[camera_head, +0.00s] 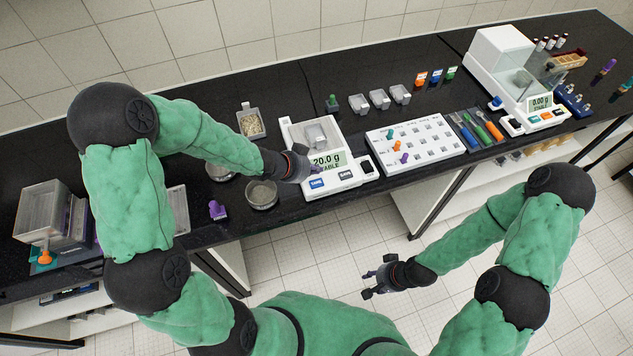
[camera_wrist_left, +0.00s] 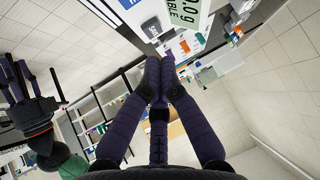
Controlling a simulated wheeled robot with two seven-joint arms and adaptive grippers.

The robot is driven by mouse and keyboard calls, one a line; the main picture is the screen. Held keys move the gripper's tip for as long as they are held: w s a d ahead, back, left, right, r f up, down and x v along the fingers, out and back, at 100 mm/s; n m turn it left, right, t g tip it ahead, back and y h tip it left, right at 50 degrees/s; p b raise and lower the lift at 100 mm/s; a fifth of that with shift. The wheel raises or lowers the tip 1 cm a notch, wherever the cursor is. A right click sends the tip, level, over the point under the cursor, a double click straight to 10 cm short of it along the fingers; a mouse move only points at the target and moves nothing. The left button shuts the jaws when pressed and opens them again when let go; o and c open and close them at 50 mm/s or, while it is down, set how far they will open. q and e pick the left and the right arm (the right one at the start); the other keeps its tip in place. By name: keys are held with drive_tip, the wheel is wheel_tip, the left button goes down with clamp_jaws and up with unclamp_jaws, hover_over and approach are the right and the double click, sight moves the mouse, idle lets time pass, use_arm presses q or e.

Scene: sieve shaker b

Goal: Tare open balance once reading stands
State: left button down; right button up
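The open balance (camera_head: 294,135) stands at the bench's front edge and reads 20.0 g STABLE on its display (camera_head: 327,160). A grey tray-like vessel (camera_head: 315,135) sits on its pan. A blue button (camera_head: 317,183) and a dark button (camera_head: 346,176) are on its front panel. My left gripper (camera_head: 314,171) is over the panel, close to the display and blue button. Contact cannot be told. My right gripper (camera_head: 368,283) is open and empty before the bench.
An enclosed balance (camera_head: 501,57) stands at the right. A white board (camera_head: 415,143) with coloured pieces lies beside the open balance. Bowls (camera_head: 262,194), a purple item (camera_head: 217,209) and a tray of granules (camera_head: 251,123) are to the left. Stacked grey trays (camera_head: 45,212) stand far left.

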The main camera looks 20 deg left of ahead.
use_arm(q)
drive_tip(key=r, duration=0.1)
drive_tip(key=w+r+m, duration=0.1)
drive_tip(key=shift+a+r+m, duration=0.2)
drive_tip(key=shift+r+m, duration=0.1)
drive_tip(key=shift+r, duration=0.05)
drive_tip(key=shift+f, duration=0.15)
drive_tip(key=b, duration=0.8)
hover_over(314, 184)
wheel_tip(314, 184, down, 8)
drive_tip(key=shift+r, duration=0.2)
drive_tip(key=shift+f+b, duration=0.45)
drive_tip(key=shift+f, duration=0.05)
drive_tip(key=shift+f, duration=0.1)
idle(0.4)
drive_tip(key=shift+f, duration=0.3)
